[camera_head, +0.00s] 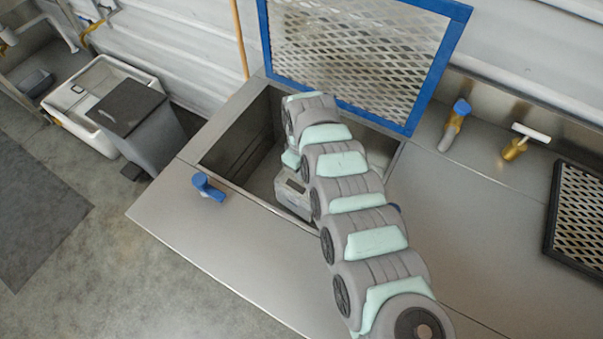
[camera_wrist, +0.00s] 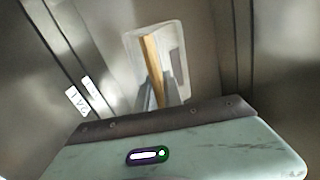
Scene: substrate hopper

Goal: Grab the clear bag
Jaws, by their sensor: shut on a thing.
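The clear bag (camera_head: 291,196) is a pale, see-through packet with a dark rectangular patch, low inside the open hopper and partly hidden by my arm. In the wrist view the bag (camera_wrist: 136,45) stands out pale against the grey metal, with an orange-brown strip down its middle and a grey patch at its right. My gripper (camera_wrist: 157,92) is at the bag's lower part, its narrow fingers shut on it. The exact contact is small and blurred. In the head view my arm hides the fingers.
The steel hopper (camera_head: 234,150) has walls close around my arm. Its blue-framed mesh lid (camera_head: 360,45) stands raised behind. Blue-handled (camera_head: 208,187) and brass fittings (camera_head: 513,148) are on the bench top. A grey bin (camera_head: 150,130) stands on the floor at left.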

